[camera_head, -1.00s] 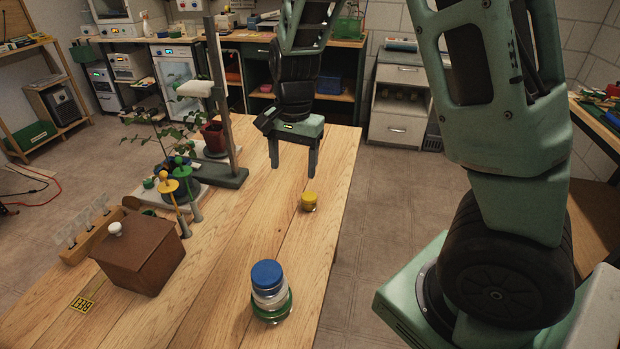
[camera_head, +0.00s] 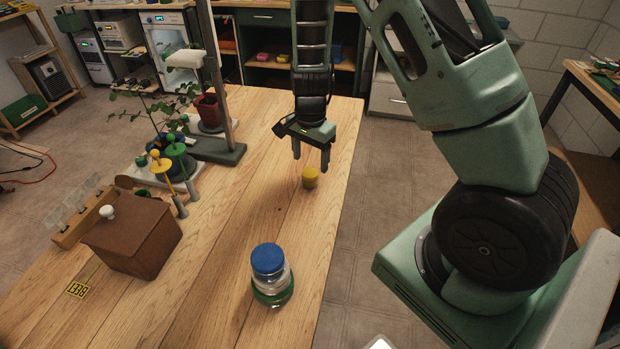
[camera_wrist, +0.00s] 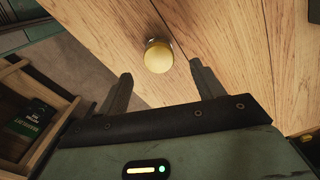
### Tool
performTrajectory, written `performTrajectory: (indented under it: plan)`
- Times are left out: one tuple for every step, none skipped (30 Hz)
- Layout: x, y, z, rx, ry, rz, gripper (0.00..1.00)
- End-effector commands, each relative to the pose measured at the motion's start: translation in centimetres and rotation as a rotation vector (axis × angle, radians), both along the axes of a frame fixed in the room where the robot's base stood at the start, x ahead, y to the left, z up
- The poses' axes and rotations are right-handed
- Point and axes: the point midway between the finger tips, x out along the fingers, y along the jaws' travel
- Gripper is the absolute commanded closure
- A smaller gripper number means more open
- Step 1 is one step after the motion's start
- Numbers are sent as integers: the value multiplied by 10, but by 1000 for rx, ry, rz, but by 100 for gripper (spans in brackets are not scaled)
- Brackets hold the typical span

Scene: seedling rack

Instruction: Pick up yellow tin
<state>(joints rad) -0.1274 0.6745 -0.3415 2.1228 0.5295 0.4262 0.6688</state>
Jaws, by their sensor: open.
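The small round yellow tin (camera_head: 310,178) stands on the wooden table near its right edge. My gripper (camera_head: 311,168) is open and empty, with its fingertips just above and behind the tin in the head view. In the wrist view the tin (camera_wrist: 158,56) shows its pale yellow lid, lying ahead of the open fingers (camera_wrist: 160,78) and roughly between their lines. The fingers do not appear to touch it.
A jar with a blue lid (camera_head: 269,262) stands nearer on the table (camera_head: 225,270). A brown box (camera_head: 133,240) is at left. A stand (camera_head: 222,150) and potted plants are behind. The table around the tin is clear.

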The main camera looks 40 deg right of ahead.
Motion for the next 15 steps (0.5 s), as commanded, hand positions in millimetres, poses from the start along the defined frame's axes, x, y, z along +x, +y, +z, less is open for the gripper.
performTrajectory:
  plan:
    - [0, 0, -2, 0, 0, -1, 33]
    - [0, 0, -4, 0, 1, -1, 33]
    - [0, 0, -7, 1, 1, -1, 33]
    - [-1, 0, -9, 0, 2, -1, 33]
    - [-1, 1, -13, 0, 2, 0, 33]
    - [-2, 1, -18, 1, 3, -1, 33]
    - [-2, 1, -23, 0, 4, -1, 33]
    - [-2, 2, -28, 1, 4, -2, 33]
    - [-3, 2, -34, 1, 3, -2, 33]
    - [-3, 2, -39, 0, 3, -1, 33]
    - [-2, 2, -43, 1, 2, 0, 33]
    - [-2, 2, -47, 0, 2, -1, 33]
    - [-2, 2, -50, 0, 1, -1, 33]
    - [-2, 2, -52, 0, 0, -1, 33]
    - [-2, 2, -54, 1, 0, -1, 33]
